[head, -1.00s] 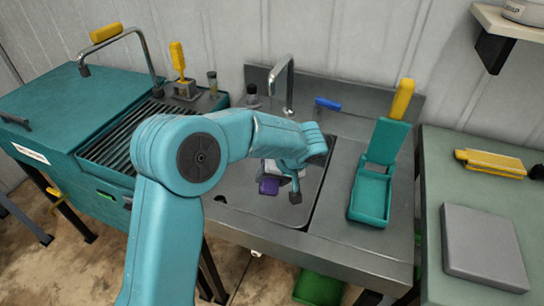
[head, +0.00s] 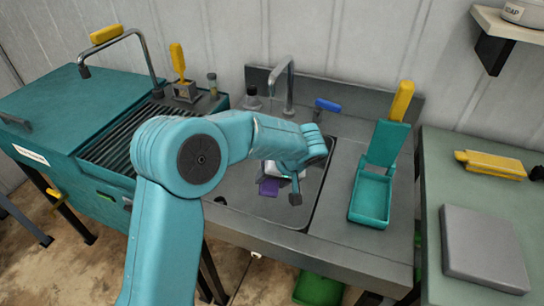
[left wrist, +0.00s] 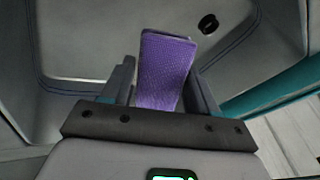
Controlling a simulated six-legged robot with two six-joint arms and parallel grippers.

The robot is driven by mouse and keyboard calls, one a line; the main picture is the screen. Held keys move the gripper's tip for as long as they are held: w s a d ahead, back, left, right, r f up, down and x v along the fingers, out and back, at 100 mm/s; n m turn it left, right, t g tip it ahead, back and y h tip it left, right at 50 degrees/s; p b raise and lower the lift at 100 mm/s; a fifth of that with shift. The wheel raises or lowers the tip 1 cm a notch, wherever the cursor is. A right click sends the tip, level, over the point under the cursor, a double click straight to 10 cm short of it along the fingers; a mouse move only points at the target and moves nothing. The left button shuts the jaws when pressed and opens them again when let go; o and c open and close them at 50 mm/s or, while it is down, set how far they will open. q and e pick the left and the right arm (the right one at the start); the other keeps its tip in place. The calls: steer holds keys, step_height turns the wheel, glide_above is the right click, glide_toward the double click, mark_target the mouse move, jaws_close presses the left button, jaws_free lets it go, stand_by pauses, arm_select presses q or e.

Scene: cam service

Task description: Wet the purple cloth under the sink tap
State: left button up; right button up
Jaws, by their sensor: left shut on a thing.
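The purple cloth (head: 268,187) hangs from my left gripper (head: 283,188) over the sink basin (head: 236,192). In the left wrist view the cloth (left wrist: 165,62) stands out between the two dark fingers, which are shut on it. The sink tap (head: 289,78), a grey curved spout, rises at the back of the basin, behind my left forearm. Its lower end is close to the arm, and I see no water stream. A blue lever (head: 327,105) sits to the right of the tap. My right gripper is not in view.
A teal dustpan-like tray (head: 371,195) with a yellow handle stands on the right drainboard. A counter with a grey slab (head: 484,246) and yellow tool (head: 493,163) is at right.

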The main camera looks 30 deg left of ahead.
arm_select(q)
steer(key=shift+s+d+r+b, duration=0.15)
steer(key=shift+s+d+r, duration=0.25)
steer(key=shift+s+r, duration=0.3)
steer(key=shift+s+d+r+b, duration=0.15)
steer(key=shift+s+d+r, duration=0.3)
steer(key=shift+s+r, duration=0.25)
steer(key=shift+s+d+r+b, duration=0.15)
steer(key=shift+s+d+r, duration=0.25)
steer(key=shift+s+r, duration=0.3)
steer(key=shift+f, duration=0.1)
